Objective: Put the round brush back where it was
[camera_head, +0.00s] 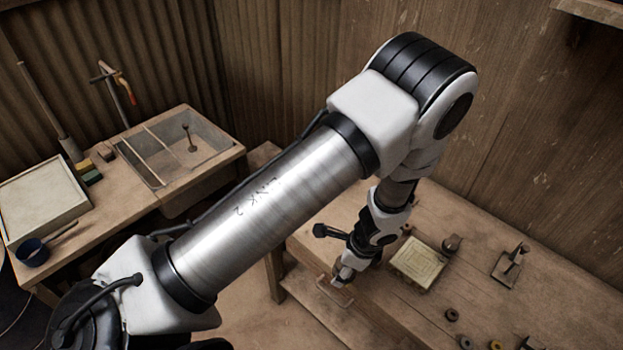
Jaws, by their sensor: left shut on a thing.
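My left arm reaches from the lower left across the picture to the bench on the right. My left gripper (339,281) points down at the front left edge of that bench. It is shut on a thin reddish-brown piece (337,294), small and partly covered by the fingers; I cannot tell whether this is the round brush. My right gripper is out of view. I cannot make out a round brush for certain.
On the right bench (395,318) are a pale patterned tile (418,264), a dark-knobbed tool (452,243), a metal stand (510,264) and several small rings. The left bench holds a pale tray (42,200) and a glass-topped box (185,145). Walls close in behind.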

